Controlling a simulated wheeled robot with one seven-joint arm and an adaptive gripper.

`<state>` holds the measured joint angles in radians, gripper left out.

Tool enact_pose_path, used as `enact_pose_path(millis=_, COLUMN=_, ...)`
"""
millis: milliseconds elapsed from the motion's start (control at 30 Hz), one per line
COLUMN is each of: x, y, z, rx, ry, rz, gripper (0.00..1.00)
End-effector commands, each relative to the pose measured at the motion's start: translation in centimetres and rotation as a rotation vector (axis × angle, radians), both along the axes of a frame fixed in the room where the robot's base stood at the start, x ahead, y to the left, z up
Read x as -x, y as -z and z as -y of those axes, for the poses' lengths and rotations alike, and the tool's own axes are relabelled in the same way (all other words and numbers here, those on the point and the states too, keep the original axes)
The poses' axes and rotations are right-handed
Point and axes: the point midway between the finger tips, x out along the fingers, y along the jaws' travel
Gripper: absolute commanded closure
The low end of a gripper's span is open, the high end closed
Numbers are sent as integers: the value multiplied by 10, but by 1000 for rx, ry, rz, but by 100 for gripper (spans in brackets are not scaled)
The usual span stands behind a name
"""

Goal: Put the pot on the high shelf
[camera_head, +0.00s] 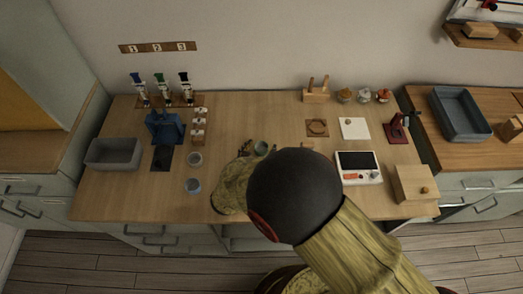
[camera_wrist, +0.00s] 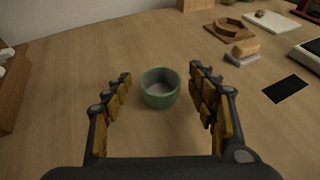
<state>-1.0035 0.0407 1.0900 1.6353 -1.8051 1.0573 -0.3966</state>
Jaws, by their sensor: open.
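The pot, a small round green vessel (camera_wrist: 160,90), stands upright and looks empty on the wooden worktop in the wrist view. It also shows as a small grey-green round shape (camera_head: 261,148) in the head view, partly beside my arm. My gripper (camera_wrist: 160,76) is open, with one finger on each side of the pot and a visible gap on both sides. A wooden wall shelf (camera_head: 502,44), which looks like the high shelf, is at the top right of the head view.
A scale-like white device (camera_head: 358,178) and a wooden box (camera_head: 413,184) stand right of my arm. A small block on a pale dish (camera_wrist: 243,55) is right of the gripper. A grey bin (camera_head: 113,154) and coffee-like blue stand (camera_head: 165,128) are at left. The shelf carries several things.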

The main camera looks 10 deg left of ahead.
Motion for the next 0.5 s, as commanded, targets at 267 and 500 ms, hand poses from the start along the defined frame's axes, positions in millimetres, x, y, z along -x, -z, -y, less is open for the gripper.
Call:
enact_pose_path(millis=267, x=0, y=-1, z=0, rx=0, ry=0, rz=0, gripper=50)
enact_pose_path(millis=500, x=0, y=-1, z=0, rx=0, ry=0, rz=0, gripper=63)
